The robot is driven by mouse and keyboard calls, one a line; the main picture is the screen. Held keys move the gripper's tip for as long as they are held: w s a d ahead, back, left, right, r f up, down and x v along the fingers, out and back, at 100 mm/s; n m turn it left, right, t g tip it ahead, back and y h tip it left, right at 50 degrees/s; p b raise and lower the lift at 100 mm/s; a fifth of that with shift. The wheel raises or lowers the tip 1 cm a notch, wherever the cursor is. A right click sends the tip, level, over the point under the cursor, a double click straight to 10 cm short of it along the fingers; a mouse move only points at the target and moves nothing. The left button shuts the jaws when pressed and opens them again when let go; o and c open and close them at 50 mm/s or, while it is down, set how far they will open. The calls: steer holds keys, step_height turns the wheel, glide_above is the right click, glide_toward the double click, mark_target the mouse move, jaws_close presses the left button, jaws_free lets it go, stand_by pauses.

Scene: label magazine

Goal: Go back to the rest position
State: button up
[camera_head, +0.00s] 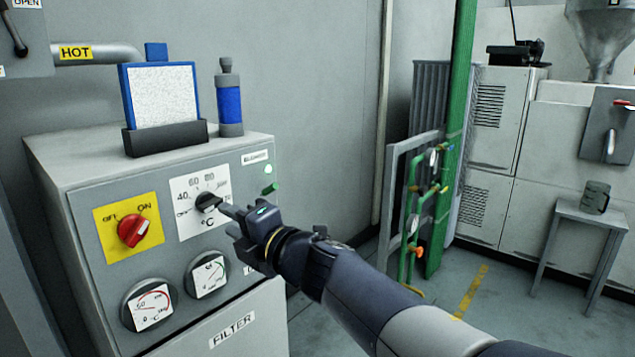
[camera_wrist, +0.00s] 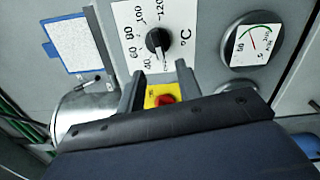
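My gripper (camera_head: 231,221) is at the front of the grey control box (camera_head: 180,150), close to the black temperature knob (camera_head: 207,202). In the wrist view my gripper's two fingers (camera_wrist: 158,72) stand apart with nothing between them. The knob (camera_wrist: 157,40) shows just beyond the fingertips on its white scale plate (camera_wrist: 132,22). Its exact setting is hard to read. My arm reaches in from the lower right of the head view.
A red switch (camera_head: 133,231) on a yellow plate and two round gauges (camera_head: 208,274) are on the same panel. A blue-framed panel (camera_head: 163,94) and a blue-and-grey cylinder (camera_head: 229,104) stand on top. A green pipe frame (camera_head: 416,205) and a small table (camera_head: 577,213) are to the right.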

mark_target(209, 208)
steer(key=v, duration=0.5)
steer(key=x, duration=1.1)
steer(key=shift+w+a+r+p, duration=0.15)
steer(key=shift+w+a+p, duration=0.05)
steer(key=shift+a+p, duration=0.1)
steer(key=m+p, duration=0.2)
steer(key=m, duration=0.1)
steer(key=shift+s+d+r, duration=0.1)
steer(key=shift+d+r, duration=0.1)
steer(key=shift+r, duration=0.05)
steer(key=m+p, duration=0.2)
steer(key=m, duration=0.1)
steer(key=shift+r, duration=0.15)
steer(key=m+p, duration=0.3)
steer(key=m, duration=0.1)
steer(key=shift+d, duration=0.1)
